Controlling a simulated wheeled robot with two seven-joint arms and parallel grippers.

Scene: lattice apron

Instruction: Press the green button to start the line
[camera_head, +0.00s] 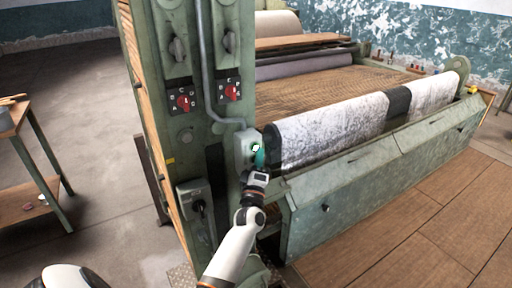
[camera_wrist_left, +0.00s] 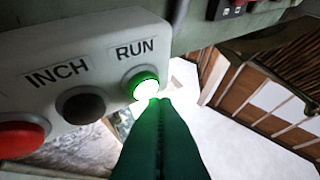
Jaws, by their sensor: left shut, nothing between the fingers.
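The green button (camera_head: 256,148) sits on a small grey control box (camera_head: 243,149) on the machine's green upright. In the left wrist view the button (camera_wrist_left: 145,84) glows brightly under the label RUN. A black button (camera_wrist_left: 84,107) labelled INCH and a red button (camera_wrist_left: 22,136) stand beside it on the box. My left gripper (camera_head: 260,158) is shut and empty, its green fingers pointing at the box. In the left wrist view its fingertips (camera_wrist_left: 160,103) overlap the green button's lower right edge; I cannot tell whether they touch it. My right gripper is not in view.
Two red rotary switches (camera_head: 184,103) are on the upright above, with a grey conduit (camera_head: 205,70) running down to the box. A grey switch box (camera_head: 196,205) is lower left. A long fabric-covered roll (camera_head: 335,130) lies right of my gripper. Open floor (camera_head: 95,120) is at left.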

